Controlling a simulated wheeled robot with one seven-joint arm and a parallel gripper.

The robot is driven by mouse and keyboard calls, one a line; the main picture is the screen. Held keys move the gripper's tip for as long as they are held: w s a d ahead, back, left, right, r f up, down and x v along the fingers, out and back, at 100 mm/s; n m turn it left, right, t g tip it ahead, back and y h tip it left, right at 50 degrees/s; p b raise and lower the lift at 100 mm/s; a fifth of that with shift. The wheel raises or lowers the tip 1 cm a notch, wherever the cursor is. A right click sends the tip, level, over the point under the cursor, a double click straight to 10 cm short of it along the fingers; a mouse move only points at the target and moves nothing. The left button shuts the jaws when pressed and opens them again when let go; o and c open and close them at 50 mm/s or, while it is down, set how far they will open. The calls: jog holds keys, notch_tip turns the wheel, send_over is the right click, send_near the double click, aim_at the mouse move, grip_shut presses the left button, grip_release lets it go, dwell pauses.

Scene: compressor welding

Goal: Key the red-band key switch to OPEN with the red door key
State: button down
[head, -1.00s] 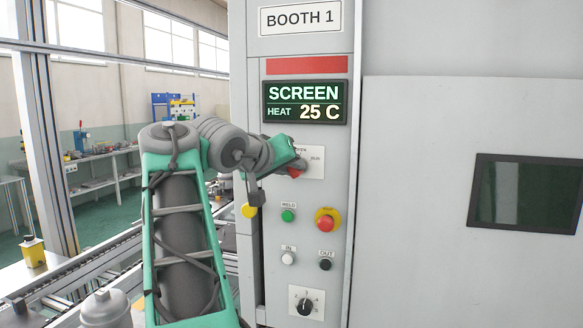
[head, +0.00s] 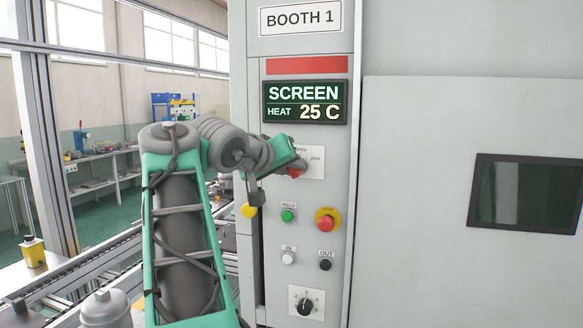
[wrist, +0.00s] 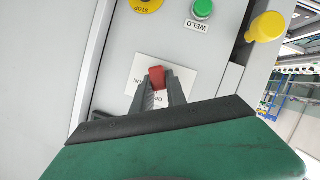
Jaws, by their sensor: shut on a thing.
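My gripper (wrist: 157,92) is at the white label plate (wrist: 142,70) of the key switch on the booth panel, shut on a red piece, the red door key (wrist: 157,75). In the head view the gripper (head: 296,168) covers the left part of the plate (head: 314,164), with a bit of red at its tip. The words OPEN and RUN are partly readable on the plate. The switch face behind the key is hidden. A red band (head: 307,65) runs across the panel above the screen.
Below the plate are a green WELD button (head: 288,216), a red stop button on yellow (head: 325,219), IN and OUT buttons and a rotary dial (head: 306,301). A yellow knob (wrist: 265,27) sticks out beside the panel. The screen (head: 306,102) reads HEAT 25 C.

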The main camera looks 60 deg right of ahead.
dwell(0.3)
jog(key=shift+w+r+n+p, duration=0.1)
jog(key=shift+r+n+p, duration=0.25)
jog(key=shift+p, duration=0.6)
jog(key=shift+w+n+g+p, duration=0.1)
jog(key=shift+n+g+p, duration=0.5)
jog(key=shift+n+p, duration=0.4)
jog(key=shift+f+n+g+h+p, duration=0.2)
jog(key=shift+n+g+h+p, duration=0.1)
jog(key=shift+n+h+p, duration=0.2)
jog(key=shift+f+n, duration=0.25)
jog(key=shift+f, duration=0.1)
jog(key=shift+w+a+r+n+g+h+p, duration=0.15)
jog(key=shift+n+g+h+p, duration=0.3)
jog(key=shift+n+p, duration=0.65)
jog(key=n, duration=0.1)
jog(key=n+h+p, duration=0.1)
jog(key=shift+f+n+g, duration=0.25)
jog(key=shift+n, duration=0.05)
jog(key=shift+f, duration=0.1)
jog(key=c, duration=1.3)
grip_release()
